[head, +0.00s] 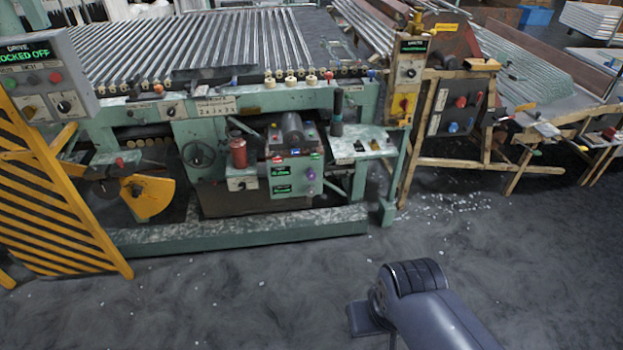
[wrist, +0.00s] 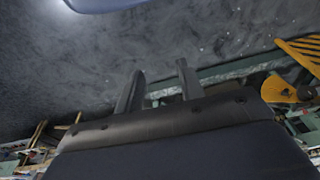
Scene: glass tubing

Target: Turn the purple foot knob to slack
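The purple knob (head: 310,174) is a small round knob on the right side of the front face of a teal control box (head: 291,188), low on the green machine. Its pointer setting is too small to read. In the wrist view my gripper (wrist: 160,82) shows two dark fingers standing apart with nothing between them. The wrist view is turned over and looks across the grey floor, with the machine's base rail behind the fingers. In the head view only part of my arm shows at the lower right, well short of the knob. The knob cannot be made out in the wrist view.
A red cylinder (head: 238,152) stands left of the box, and a small shelf (head: 362,143) juts out to its right. A yellow striped guard (head: 50,200) stands at left. The machine's base rail (head: 240,229) runs along the front. The floor (head: 250,295) before it is mostly clear, with glass bits at right.

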